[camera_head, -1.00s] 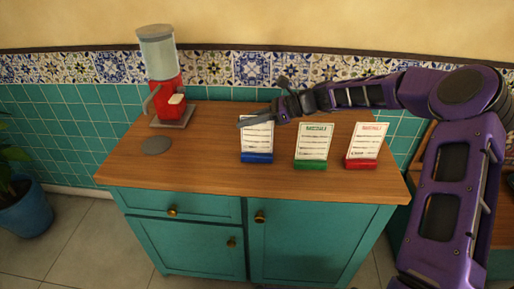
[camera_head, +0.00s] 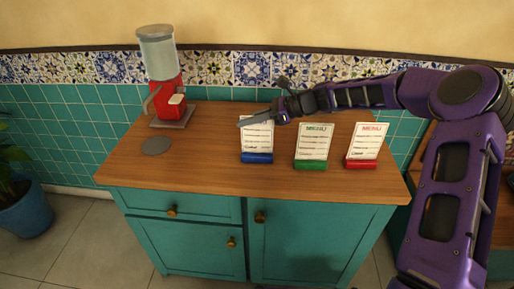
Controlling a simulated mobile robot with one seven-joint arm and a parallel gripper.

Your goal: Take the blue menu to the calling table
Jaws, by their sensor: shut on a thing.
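The blue menu (camera_head: 257,143) is a white card in a blue base, standing upright on the wooden top of the teal cabinet (camera_head: 200,180). My gripper (camera_head: 262,118) is at the top edge of this card, reaching in from the right, and is shut on it. The fingers hide the card's heading. The blue base appears to rest on the wood. A green-based menu (camera_head: 313,145) and a red-based menu (camera_head: 366,145) stand to its right. I cannot tell which table is the calling table.
A red dispenser (camera_head: 165,95) with a clear top stands at the back left of the cabinet. A grey disc (camera_head: 156,146) lies in front of it. A potted plant (camera_head: 22,205) is on the floor at left. The front left of the wooden top is clear.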

